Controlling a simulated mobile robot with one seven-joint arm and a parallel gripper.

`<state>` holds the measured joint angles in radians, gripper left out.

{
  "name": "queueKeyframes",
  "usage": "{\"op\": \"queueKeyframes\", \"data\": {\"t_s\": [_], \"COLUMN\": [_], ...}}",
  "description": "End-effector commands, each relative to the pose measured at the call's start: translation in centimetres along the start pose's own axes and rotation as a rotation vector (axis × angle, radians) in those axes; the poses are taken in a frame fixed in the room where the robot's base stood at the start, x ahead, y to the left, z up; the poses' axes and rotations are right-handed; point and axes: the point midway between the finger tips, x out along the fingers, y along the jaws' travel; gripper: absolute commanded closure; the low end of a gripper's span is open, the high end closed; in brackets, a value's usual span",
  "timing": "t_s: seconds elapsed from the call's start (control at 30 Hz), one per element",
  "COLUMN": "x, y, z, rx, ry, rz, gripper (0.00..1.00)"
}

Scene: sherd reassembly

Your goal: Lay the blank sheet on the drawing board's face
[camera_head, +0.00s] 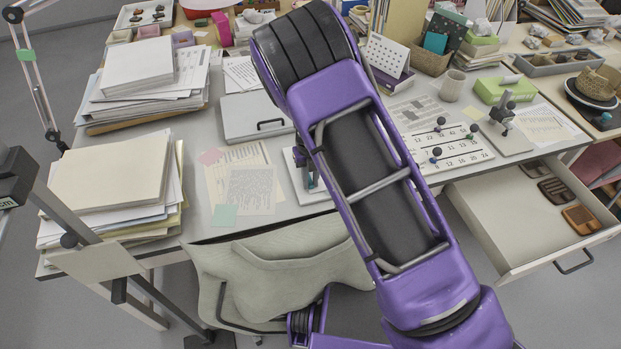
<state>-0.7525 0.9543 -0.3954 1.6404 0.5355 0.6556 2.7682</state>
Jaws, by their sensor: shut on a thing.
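My purple arm (385,195) crosses the middle of the view and covers the centre of the desk. My gripper cannot be made out; it seems hidden behind the arm. A small blue-purple part shows at the arm's left edge above a white flat piece (294,185); I cannot tell whether it belongs to the gripper or to an object on the desk. I cannot tell which paper is the blank sheet. A plain cream sheet (108,172) tops the front left stack. I cannot identify the drawing board for certain; a flat grey board (250,118) with a black handle lies left of my arm.
Paper stacks (137,65) fill the desk's left side. Printed sheets (240,183) lie in front of the grey board. A number board (455,145) with knobs lies right of my arm. An open drawer (520,210) juts out front right. Beige cloth (285,265) bulges at the front edge.

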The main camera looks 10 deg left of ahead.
Motion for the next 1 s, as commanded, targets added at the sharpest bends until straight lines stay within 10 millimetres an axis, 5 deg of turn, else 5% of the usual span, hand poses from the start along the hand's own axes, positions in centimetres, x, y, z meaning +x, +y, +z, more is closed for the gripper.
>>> {"op": "queueKeyframes", "data": {"t_s": [0.13,0.17,0.33,0.57,0.73,1.0], "x": [0.0,0.0,0.01,0.02,0.03,-0.03], "y": [0.0,0.0,0.01,0.01,0.01,0.01], "z": [0.03,0.02,0.02,0.0,-0.01,0.0], "rx": [0.0,0.0,0.0,0.0,0.0,0.0], "ry": [-0.001,-0.001,0.0,0.0,0.0,0.0], "rz": [0.0,0.0,0.0,0.0,0.0,0.0], "gripper": [1.0,0.78,0.47,0.44,0.16,0.16]}}
